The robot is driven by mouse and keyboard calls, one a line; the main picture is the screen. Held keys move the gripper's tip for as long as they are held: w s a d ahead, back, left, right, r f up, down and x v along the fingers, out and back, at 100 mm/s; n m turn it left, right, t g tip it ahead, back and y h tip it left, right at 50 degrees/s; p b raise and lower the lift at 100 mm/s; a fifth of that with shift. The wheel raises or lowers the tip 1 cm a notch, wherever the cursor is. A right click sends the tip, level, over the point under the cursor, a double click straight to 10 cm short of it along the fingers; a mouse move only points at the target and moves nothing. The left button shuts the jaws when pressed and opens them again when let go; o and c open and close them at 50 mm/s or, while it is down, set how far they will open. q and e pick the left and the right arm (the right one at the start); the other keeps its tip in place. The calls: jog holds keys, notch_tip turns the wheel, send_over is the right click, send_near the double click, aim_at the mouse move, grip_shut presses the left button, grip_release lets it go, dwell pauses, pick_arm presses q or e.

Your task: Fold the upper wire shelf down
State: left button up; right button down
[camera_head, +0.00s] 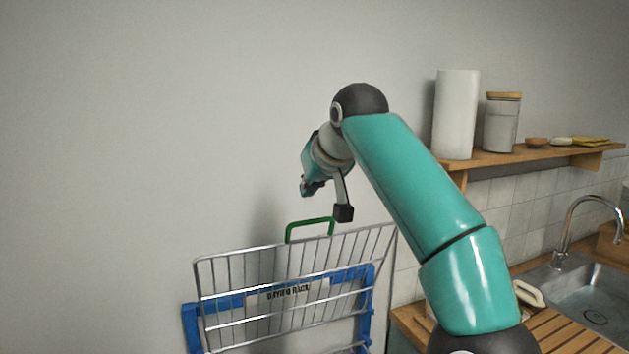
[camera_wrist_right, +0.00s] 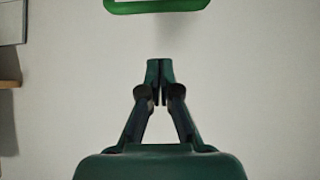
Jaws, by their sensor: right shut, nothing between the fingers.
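The upper wire shelf (camera_head: 250,272) is a silver wire grid, standing roughly upright at the blue drying rack frame (camera_head: 190,325). A green handle (camera_head: 310,221) rises from its top edge. My right gripper (camera_head: 305,189) is above the handle in the head view, apart from it and partly hidden by its own wrist. In the right wrist view, its dark fingers (camera_wrist_right: 160,72) are shut together with nothing between them. The green handle (camera_wrist_right: 157,6) is cut off by the top edge there, with a gap to the fingertips. My left gripper is not in view.
A wooden wall shelf (camera_head: 490,157) at the right holds a paper roll (camera_head: 456,115) and a jar (camera_head: 501,125). Below are a sink (camera_head: 595,300), a tap (camera_head: 570,225) and a wooden counter (camera_head: 560,335). The wall at the left is bare.

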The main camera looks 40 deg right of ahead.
jog(key=f+b, duration=0.2)
jog(key=f, duration=0.1)
jog(key=f+b, duration=0.1)
jog(key=shift+s+a+f, duration=0.1)
jog(key=shift+s+f, duration=0.05)
jog(key=shift+s, duration=0.15)
jog(key=shift+f, duration=0.15)
jog(key=shift+s+a, duration=0.1)
